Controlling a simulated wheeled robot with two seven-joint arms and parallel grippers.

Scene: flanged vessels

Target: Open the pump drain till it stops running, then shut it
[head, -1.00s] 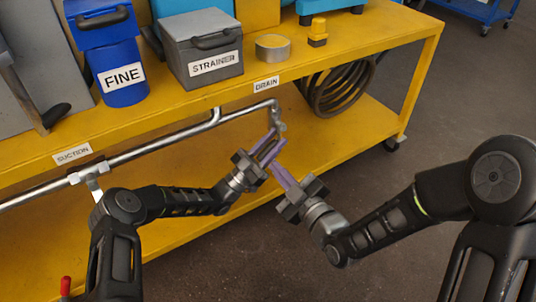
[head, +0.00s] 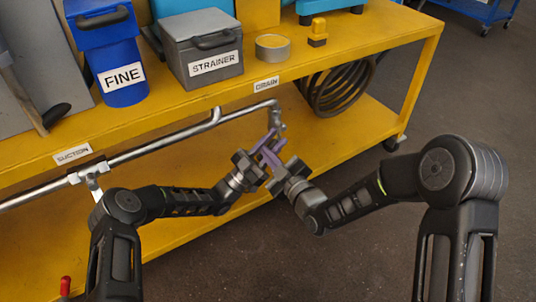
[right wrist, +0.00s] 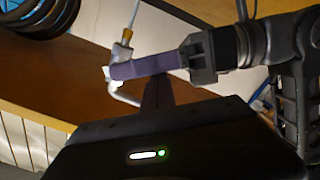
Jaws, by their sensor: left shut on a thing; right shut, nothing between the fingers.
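The drain pipe (head: 245,110) runs under the bench edge and bends down at its right end to the drain valve (head: 278,122), below the DRAIN label (head: 266,84). My left gripper (head: 268,138) is shut at the valve, its purple fingers hiding the part they hold. In the right wrist view, the left gripper's fingers (right wrist: 148,67) meet the valve beside a brass-coloured fitting (right wrist: 126,40). My right gripper (head: 268,154) is shut and empty, its fingertips close against the left fingers.
A yellow bench (head: 205,108) carries a blue FINE box (head: 120,75), a grey STRAINER box (head: 205,50), a tape roll (head: 272,47) and a small yellow part (head: 318,32). Open floor (head: 400,245) is at the right front.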

